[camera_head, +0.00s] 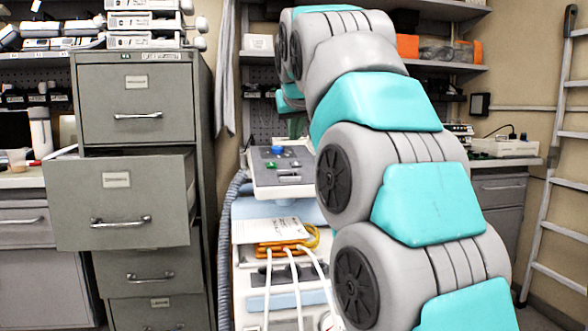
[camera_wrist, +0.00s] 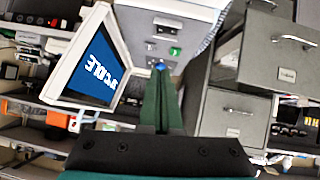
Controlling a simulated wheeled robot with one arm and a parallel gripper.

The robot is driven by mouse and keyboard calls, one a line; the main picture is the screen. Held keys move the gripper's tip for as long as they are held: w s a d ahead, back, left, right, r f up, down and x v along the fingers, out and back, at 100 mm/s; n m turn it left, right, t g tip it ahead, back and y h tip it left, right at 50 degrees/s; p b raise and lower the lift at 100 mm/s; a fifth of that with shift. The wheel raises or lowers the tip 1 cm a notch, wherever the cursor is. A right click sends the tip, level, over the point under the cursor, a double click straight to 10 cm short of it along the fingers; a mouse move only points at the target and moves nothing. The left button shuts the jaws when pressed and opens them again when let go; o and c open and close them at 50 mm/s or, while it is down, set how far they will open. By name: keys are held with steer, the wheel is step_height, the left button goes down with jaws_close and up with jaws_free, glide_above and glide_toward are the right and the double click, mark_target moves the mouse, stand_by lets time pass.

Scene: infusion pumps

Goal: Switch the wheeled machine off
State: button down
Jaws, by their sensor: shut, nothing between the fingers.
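The wheeled machine (camera_head: 283,185) stands in the middle of the head view, partly hidden by my arm. Its top panel carries a blue control (camera_head: 277,150) and a green control (camera_head: 268,165). In the wrist view its panel (camera_wrist: 190,13) shows a green control (camera_wrist: 175,51) and a blue one (camera_wrist: 160,65). A lit blue screen (camera_wrist: 92,72) with white letters is at the left there. My gripper (camera_wrist: 161,74) is shut and empty, its dark green fingertips right by the blue control. I cannot tell whether they touch it.
A grey filing cabinet (camera_head: 135,100) with one drawer (camera_head: 120,205) pulled out stands left of the machine. A corrugated hose (camera_head: 228,235) hangs between them. A ladder (camera_head: 552,180) leans at the right. Loaded shelves (camera_head: 450,67) are behind my arm.

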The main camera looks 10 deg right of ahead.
stand_by(0.3)
glide_above(286, 174)
steer(key=s, duration=0.4)
steer(key=f, duration=0.4)
steer(key=d+f, duration=0.1)
steer(key=f, duration=0.1)
steer(key=shift+f, duration=0.25)
steer(key=shift+w+d+f, duration=0.1)
steer(key=shift+w+f, duration=0.05)
steer(key=shift+f, duration=0.6)
steer(key=shift+w+f, duration=0.1)
steer(key=shift+f, duration=0.65)
steer(key=shift+f, duration=0.1)
steer(key=shift+d+f+y, duration=0.15)
steer(key=shift+f+y, duration=0.1)
steer(key=shift+y, duration=0.15)
steer(key=shift+a, duration=0.2)
steer(key=shift+a+r, duration=0.15)
steer(key=shift+a, duration=0.5)
